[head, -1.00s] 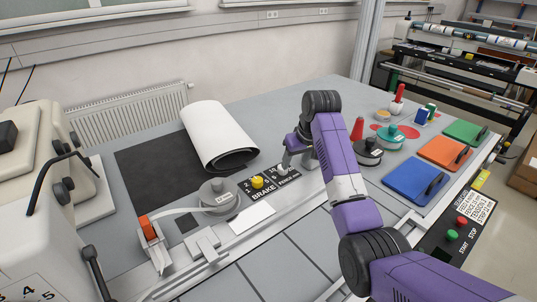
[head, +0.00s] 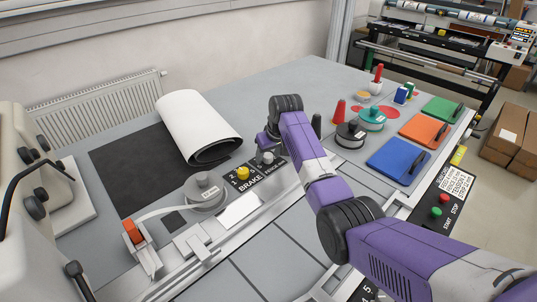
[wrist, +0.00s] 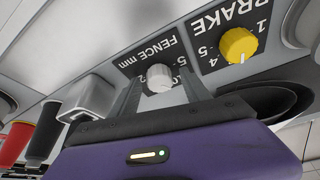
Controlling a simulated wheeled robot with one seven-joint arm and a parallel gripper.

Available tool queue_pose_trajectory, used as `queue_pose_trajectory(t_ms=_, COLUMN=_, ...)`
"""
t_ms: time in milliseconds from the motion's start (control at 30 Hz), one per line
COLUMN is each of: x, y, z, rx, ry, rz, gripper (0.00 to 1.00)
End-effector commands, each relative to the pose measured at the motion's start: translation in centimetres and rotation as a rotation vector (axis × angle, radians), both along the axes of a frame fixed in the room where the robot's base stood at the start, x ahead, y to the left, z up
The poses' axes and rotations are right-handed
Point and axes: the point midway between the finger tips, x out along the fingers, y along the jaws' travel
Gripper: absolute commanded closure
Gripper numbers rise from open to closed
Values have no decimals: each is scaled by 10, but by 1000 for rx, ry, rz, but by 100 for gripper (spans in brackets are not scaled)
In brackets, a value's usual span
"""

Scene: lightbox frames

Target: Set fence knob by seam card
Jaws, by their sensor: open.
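The fence knob (head: 267,157) is a small light grey knob on a black dial plate marked FENCE mm, right of the yellow brake knob (head: 243,173). In the wrist view the fence knob (wrist: 160,78) shows between the two fingers of my gripper (wrist: 162,92). The fingers are open, one on each side of it; I cannot tell whether they touch it. In the head view my gripper (head: 264,146) is just behind the knob, its fingers partly hidden. The seam card (head: 457,184) is a white printed label on the right table edge, too small to read surely.
A tape reel (head: 205,192) stands left of the dials, and a white roll (head: 198,125) lies behind on a black mat. Black and teal spools (head: 372,117), a red cone (head: 338,112) and blue, orange and green pads (head: 398,160) are right. Start and stop buttons (head: 436,211) are at the edge.

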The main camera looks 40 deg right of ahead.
Motion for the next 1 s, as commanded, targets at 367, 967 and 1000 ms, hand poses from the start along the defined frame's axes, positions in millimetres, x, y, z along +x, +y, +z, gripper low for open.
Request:
queue_pose_trajectory(t_ms=367, x=0, y=0, z=-1, rx=0, ry=0, rz=0, gripper=70)
queue_pose_trajectory(t_ms=967, x=1, y=2, z=0, rx=0, ry=1, rz=-87, gripper=100)
queue_pose_trajectory(t_ms=1000, x=1, y=2, z=1, rx=1, ry=1, rz=-110, gripper=100)
